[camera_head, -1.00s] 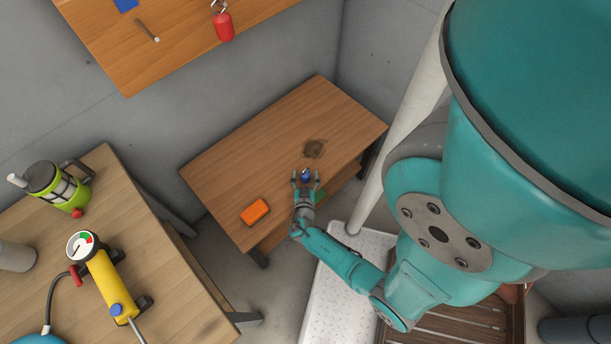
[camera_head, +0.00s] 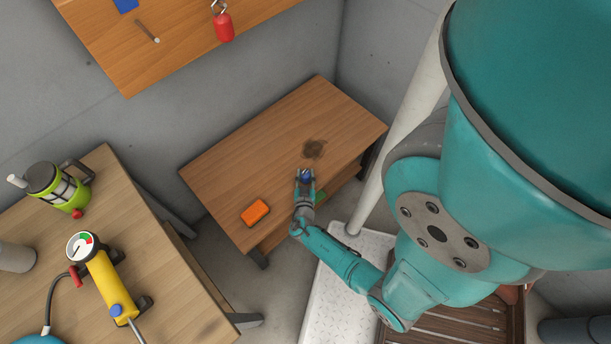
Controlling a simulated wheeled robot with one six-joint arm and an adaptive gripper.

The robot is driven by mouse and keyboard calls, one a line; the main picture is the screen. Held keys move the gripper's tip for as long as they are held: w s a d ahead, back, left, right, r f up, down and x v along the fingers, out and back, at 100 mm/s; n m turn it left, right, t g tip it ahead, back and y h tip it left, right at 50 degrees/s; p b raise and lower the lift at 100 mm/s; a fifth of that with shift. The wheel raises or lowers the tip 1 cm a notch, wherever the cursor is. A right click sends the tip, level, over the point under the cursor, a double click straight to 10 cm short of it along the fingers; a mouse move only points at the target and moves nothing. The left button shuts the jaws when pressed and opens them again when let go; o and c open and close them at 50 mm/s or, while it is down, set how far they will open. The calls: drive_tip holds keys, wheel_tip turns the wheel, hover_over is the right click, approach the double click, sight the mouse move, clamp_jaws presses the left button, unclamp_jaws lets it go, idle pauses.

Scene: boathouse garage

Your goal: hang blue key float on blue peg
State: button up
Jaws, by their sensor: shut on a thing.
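My gripper (camera_head: 305,174) is over the low wooden bench in the middle of the view. Its fingers are shut on the small blue key float (camera_head: 305,176), which shows only partly between them. I cannot tell whether the float still touches the bench top. A wooden board (camera_head: 180,35) on the wall at the top carries a blue patch (camera_head: 125,4), a peg-like rod (camera_head: 146,32) and a red float shaped like an extinguisher (camera_head: 223,22). No blue peg can be made out clearly.
An orange block (camera_head: 255,213) lies on the low bench (camera_head: 225,175), left of my gripper. A green thing (camera_head: 320,197) shows by the bench's front edge. A pale post (camera_head: 400,125) stands at right.

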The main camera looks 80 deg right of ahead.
wheel_tip(320, 180, up, 18)
idle(0.6)
drive_tip(key=shift+o, duration=0.8)
clamp_jaws()
